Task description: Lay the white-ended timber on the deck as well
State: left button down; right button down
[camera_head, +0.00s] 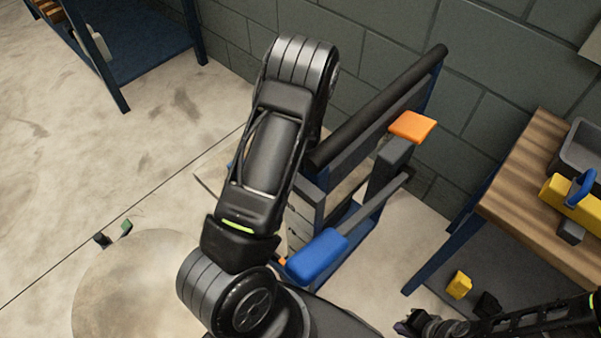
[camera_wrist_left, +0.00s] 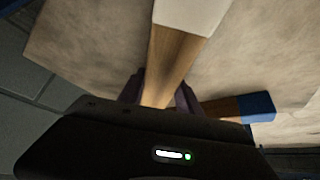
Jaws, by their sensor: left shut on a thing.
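The white-ended timber is a brown bar with a white end (camera_wrist_left: 190,14). My left gripper (camera_wrist_left: 158,95) is shut on its brown part in the left wrist view. A blue-ended timber (camera_wrist_left: 258,106) shows beside it, over a pale surface (camera_wrist_left: 90,35). That surface may be the deck; I cannot tell whether the white-ended timber touches it. In the head view my left arm hides the left gripper and its timber. My right gripper (camera_head: 410,325) is at the lower right, dark and small; its jaws are unclear.
A frame with a long black bar (camera_head: 380,105), an orange pad (camera_head: 412,126) and a blue pad (camera_head: 317,256) stands beside my left arm. Floor at left is mostly clear.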

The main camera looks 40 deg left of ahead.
pick_arm(q)
jog(key=c, duration=0.8)
grip_release()
jog(key=shift+c, duration=0.2)
jog(key=shift+r, duration=0.15)
jog(key=p+v, duration=0.3)
jog(key=v, duration=0.8)
jog(key=shift+r, duration=0.1)
jog(key=shift+s+d+r+p, duration=0.2)
jog(key=shift+r+p, duration=0.1)
